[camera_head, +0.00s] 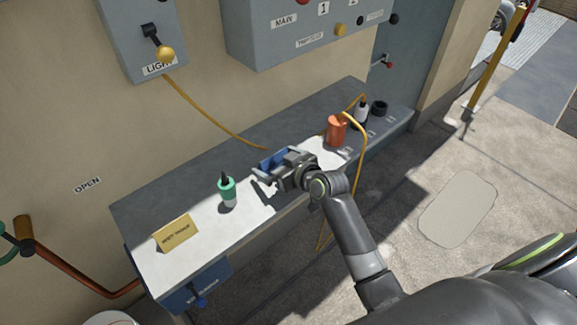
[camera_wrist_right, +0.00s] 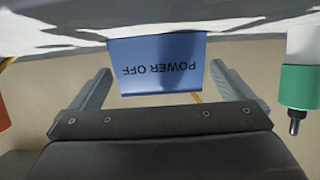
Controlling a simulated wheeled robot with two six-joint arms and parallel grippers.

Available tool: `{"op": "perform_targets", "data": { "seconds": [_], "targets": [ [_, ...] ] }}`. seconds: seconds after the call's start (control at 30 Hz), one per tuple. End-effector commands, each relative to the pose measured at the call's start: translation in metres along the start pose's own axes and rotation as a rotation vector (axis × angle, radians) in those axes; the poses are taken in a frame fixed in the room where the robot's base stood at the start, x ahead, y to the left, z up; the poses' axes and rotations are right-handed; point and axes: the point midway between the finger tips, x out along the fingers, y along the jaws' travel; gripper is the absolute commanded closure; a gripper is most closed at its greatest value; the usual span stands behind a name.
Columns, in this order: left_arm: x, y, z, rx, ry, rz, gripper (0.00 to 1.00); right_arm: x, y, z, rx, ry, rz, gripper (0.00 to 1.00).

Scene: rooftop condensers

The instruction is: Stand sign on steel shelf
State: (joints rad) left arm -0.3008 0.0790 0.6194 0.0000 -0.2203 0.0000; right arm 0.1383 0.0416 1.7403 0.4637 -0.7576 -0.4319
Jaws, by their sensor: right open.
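A blue sign reading POWER OFF (camera_wrist_right: 160,65) shows upside down in the right wrist view, its edge meeting the pale shelf top. It appears upright on the steel shelf (camera_head: 152,200); in the head view the blue sign (camera_head: 272,158) is partly hidden by my gripper. My right gripper (camera_head: 264,178) is open, with one finger to each side of the sign in the right wrist view (camera_wrist_right: 160,85). Gaps show between the sign and both fingers. A small yellow sign (camera_head: 176,233) stands near the shelf's left end. My left gripper is out of view.
A green-and-white bottle (camera_head: 228,191) stands left of my right gripper. An orange can (camera_head: 337,130), a white bottle (camera_head: 361,112) and a black ring (camera_head: 379,108) stand to the right. A yellow cable hangs over the shelf. Grey boxes (camera_head: 300,35) are above.

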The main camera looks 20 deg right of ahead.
Motion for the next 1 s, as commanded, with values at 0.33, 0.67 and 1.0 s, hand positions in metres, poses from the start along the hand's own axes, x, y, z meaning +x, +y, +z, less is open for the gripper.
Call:
{"op": "perform_targets", "data": {
  "seconds": [0.33,0.67,1.0],
  "targets": [
    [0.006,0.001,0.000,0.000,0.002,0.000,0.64,-0.050,0.001,0.002,-0.003,0.000,0.002,0.00],
    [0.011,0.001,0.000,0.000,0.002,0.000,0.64,-0.102,0.001,0.002,-0.002,0.000,0.001,0.00],
    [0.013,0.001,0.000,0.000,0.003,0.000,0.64,-0.119,0.000,0.000,0.000,0.000,0.000,0.00]
  ]
}}
